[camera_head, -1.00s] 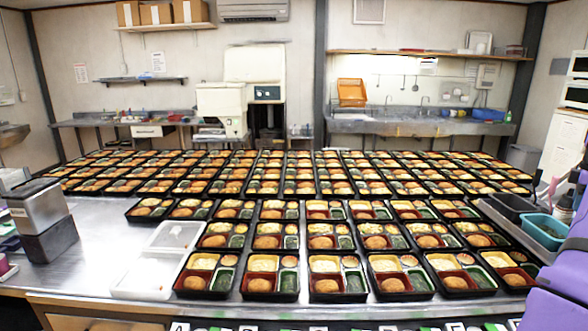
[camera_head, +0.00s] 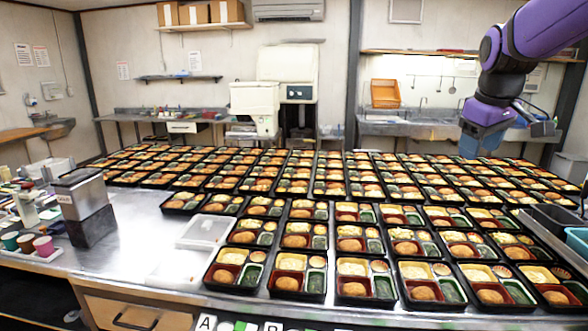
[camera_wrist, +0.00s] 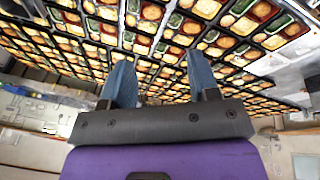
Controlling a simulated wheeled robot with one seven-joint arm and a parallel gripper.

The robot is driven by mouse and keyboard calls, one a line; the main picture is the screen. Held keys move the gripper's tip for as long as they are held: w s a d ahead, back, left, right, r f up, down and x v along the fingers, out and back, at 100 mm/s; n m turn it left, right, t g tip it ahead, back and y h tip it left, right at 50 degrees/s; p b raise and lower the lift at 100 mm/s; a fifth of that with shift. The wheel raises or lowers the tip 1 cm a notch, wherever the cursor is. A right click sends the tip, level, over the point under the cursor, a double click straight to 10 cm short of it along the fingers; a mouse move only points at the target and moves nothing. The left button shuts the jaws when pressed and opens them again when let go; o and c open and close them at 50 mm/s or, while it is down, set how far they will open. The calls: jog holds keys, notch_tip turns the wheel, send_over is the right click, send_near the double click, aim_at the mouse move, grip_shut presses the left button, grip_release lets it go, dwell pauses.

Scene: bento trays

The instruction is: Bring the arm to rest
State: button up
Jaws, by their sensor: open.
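My purple arm comes in at the top right of the head view and hangs over the far right of the tray rows. My gripper (camera_head: 484,140) points down, well above the trays, with its blue fingers showing. In the wrist view my gripper (camera_wrist: 160,78) has its two blue fingers apart with nothing between them. Rows of bento trays (camera_wrist: 145,50) lie beyond the fingers, apart from them.
Bento trays (camera_head: 290,298) cover most of the steel table (camera_head: 135,222). A grey metal dispenser (camera_head: 84,205) stands at the left, and a white tray (camera_head: 208,231) lies between it and the trays. A blue-green bin (camera_head: 577,240) is at the right edge. The table's left part has bare room.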

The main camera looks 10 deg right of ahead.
jog(key=s+a+f+m+t+y, duration=0.1)
jog(key=s+a+f, duration=0.1)
jog(key=s+a, duration=0.5)
jog(key=s+a+f+m+t, duration=0.1)
jog(key=s+a+f, duration=0.1)
jog(key=s+a, duration=0.6)
jog(key=a, duration=0.2)
jog(key=shift+s+a+f+y, duration=0.15)
jog(key=shift+a+f+y, duration=0.15)
jog(key=shift+a+y, duration=0.1)
